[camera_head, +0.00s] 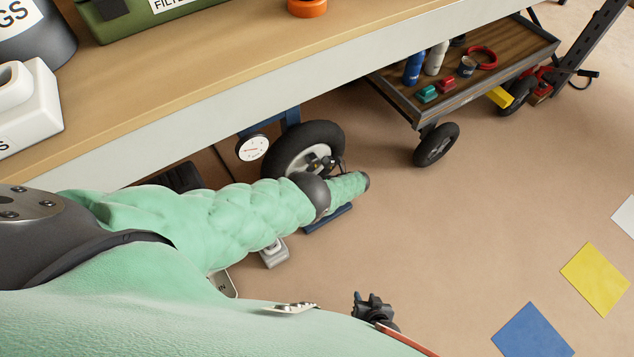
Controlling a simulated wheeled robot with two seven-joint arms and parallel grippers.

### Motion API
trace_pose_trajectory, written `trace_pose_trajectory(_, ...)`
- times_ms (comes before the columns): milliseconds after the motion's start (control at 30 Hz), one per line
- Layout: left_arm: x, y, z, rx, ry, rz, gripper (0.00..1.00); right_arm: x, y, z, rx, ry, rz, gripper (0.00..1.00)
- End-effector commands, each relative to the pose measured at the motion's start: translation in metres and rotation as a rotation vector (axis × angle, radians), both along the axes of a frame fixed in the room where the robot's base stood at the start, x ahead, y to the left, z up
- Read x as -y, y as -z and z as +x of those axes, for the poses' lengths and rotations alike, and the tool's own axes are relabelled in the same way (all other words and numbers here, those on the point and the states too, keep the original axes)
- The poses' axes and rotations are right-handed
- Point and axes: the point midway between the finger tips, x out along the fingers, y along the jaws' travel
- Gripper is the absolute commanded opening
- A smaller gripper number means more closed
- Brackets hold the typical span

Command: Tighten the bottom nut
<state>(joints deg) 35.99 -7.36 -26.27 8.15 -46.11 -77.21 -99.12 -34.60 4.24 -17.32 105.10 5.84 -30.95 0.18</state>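A wheel with a black tyre (335,136) and a pale hub (290,164) stands under the bench. Small dark parts show at its hub, but I cannot make out single nuts or which is the bottom one. My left arm, in a green sleeve, reaches from the left across the lower part of the wheel and hides it. My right gripper (371,307), dark and small, shows at the bottom centre, well apart from the wheel over the floor. Whether its fingers are open or shut is unclear.
A wooden bench (190,68) overhangs the wheel. A round white gauge (252,147) is left of the wheel. A wheeled cart (445,107) with bottles and small items stands at upper right. Blue (532,332) and yellow (596,279) squares lie on open floor at right.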

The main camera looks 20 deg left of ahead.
Motion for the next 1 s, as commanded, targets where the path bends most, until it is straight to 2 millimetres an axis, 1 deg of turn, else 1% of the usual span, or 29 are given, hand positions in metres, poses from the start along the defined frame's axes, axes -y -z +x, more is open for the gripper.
trace_pose_trajectory(33, -0.0003, 0.0024, -0.0017, -0.005, -0.001, 0.002, 0.18, 0.0002, 0.0023, -0.0002, 0.0, 0.0, 0.0, 0.36)
trace_pose_trajectory(267, -0.0002, 0.0017, -0.0017, -0.014, -0.001, 0.009, 0.19, 0.0012, 0.0038, 0.0, 0.001, 0.0, -0.001, 0.36)
trace_pose_trajectory(700, -0.0001, 0.0015, -0.0016, -0.016, -0.001, 0.01, 0.19, 0.0014, 0.0009, 0.0022, 0.006, 0.001, 0.0, 0.36)
trace_pose_trajectory(733, -0.0001, 0.0015, -0.0016, -0.016, -0.001, 0.01, 0.47, 0.0014, 0.001, 0.0023, 0.006, 0.001, 0.0, 0.36)
trace_pose_trajectory(800, -0.0001, 0.0013, -0.0014, -0.015, 0.0, 0.01, 0.61, 0.0015, 0.0009, 0.0024, 0.006, 0.001, 0.0, 0.36)
trace_pose_trajectory(833, -0.0001, 0.0013, -0.0013, -0.015, 0.0, 0.01, 0.63, 0.0015, 0.0009, 0.0025, 0.006, 0.001, 0.0, 0.36)
trace_pose_trajectory(1000, 0.0, 0.0007, -0.0005, -0.015, 0.0, 0.01, 0.63, 0.0014, 0.0011, 0.003, 0.006, 0.0, 0.0, 0.36)
